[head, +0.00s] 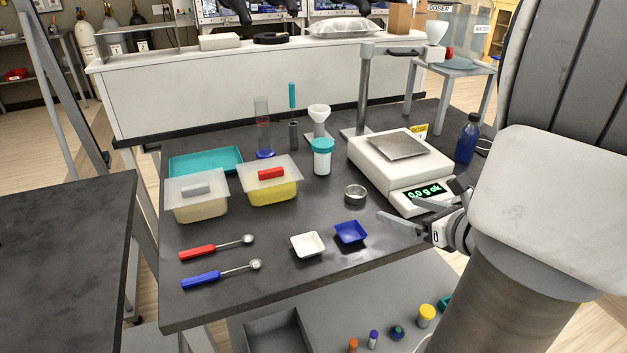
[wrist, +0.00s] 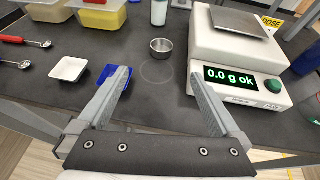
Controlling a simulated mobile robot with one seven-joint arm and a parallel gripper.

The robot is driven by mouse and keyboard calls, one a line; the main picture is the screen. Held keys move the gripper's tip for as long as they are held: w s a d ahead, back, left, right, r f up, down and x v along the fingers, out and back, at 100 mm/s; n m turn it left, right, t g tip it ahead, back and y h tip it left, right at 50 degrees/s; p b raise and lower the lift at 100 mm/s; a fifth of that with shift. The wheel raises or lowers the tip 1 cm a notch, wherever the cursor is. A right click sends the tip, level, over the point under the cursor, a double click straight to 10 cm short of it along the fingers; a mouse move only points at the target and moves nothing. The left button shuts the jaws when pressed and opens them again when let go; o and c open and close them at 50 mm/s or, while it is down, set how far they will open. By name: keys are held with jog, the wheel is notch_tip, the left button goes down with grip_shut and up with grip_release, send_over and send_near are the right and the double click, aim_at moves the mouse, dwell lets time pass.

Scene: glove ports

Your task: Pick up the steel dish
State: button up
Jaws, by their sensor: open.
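The steel dish (head: 355,194) is a small round metal cup standing upright on the dark bench, between the blue square tray and the scale. In the wrist view the dish (wrist: 162,46) sits beyond the gap between my fingertips, near the picture's centre line. My gripper (head: 398,208) is open and empty, to the right of the dish and nearer the bench's front edge. In the wrist view my gripper (wrist: 160,74) has its two fingers spread wide, and neither touches the dish.
The scale (head: 385,180) stands right of the dish, reading 0.0 g ok. A blue tray (head: 350,232) and white tray (head: 308,244) lie in front. A teal-lidded jar (head: 322,160) stands behind. Lidded tubs (head: 198,208) and spoons (head: 215,247) lie left. A blue bottle (head: 467,142) stands far right.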

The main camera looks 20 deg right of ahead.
aim_at(350, 190)
jog(key=b+x, duration=0.1)
jog(key=x, duration=0.7)
jog(key=b+x, duration=0.2)
jog(key=x, duration=0.7)
jog(key=shift+w+d, duration=0.15)
jog(key=shift+d, duration=0.1)
jog(key=c, duration=1.4)
